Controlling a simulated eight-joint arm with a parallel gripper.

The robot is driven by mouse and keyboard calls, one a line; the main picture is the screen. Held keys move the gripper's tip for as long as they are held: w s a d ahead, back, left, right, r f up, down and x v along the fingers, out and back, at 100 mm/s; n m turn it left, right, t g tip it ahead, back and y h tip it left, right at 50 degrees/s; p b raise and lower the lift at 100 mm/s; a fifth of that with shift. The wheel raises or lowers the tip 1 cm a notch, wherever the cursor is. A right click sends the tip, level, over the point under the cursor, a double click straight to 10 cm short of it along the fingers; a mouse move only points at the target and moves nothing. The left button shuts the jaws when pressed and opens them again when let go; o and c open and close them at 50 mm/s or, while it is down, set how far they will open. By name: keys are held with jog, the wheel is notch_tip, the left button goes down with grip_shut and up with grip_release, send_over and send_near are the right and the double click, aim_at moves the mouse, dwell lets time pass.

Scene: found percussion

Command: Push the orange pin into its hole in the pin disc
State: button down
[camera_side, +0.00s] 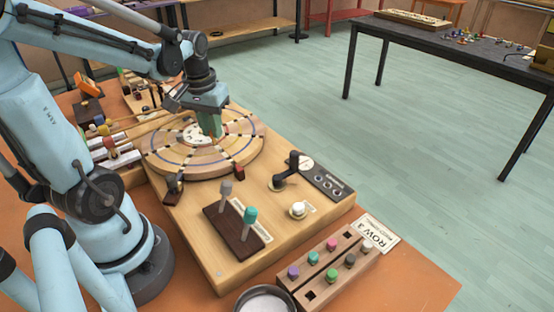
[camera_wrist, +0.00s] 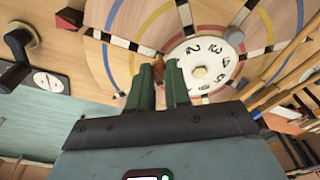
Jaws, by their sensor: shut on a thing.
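The orange pin (camera_wrist: 158,64) is between the green fingertips of my gripper (camera_wrist: 160,84) in the wrist view, with most of it hidden by the fingers. My gripper (camera_side: 211,132) is shut on it and points down over the pin disc (camera_side: 165,163). The disc is round pale wood with coloured rings, dark and white radial marks and a white numbered centre. It also shows in the wrist view (camera_wrist: 112,20). The fingertips are close to the disc, beside the numbered centre. The pin's lower end and its hole are hidden, so I cannot tell whether it has entered.
A black crank (camera_side: 289,170) and a white knob (camera_side: 298,209) stand front right of the disc. Grey and teal upright handles rise from a dark block (camera_side: 223,235). A wooden rack (camera_side: 320,280) holds several coloured pins. Small dark and red blocks sit at the disc's rim.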

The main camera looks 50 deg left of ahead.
jog(key=shift+f, duration=0.8)
dwell(0.5)
jog(key=c, duration=1)
grip_release()
jog(key=shift+r, duration=0.1)
notch_tip(320, 180, up, 12)
jog(key=s+d, duration=0.1)
jog(key=w+d+f+m+t, duration=0.1)
jog(key=d+f+m+t, duration=0.2)
jog(key=d, duration=0.4)
jog(key=w+d+f+m+t, duration=0.2)
jog(key=d+f+m+t, duration=0.1)
jog(key=d, duration=0.4)
jog(key=shift+d+f+m+h, duration=0.35)
jog(key=shift+d+m+h, duration=0.05)
jog(key=shift+w, duration=0.1)
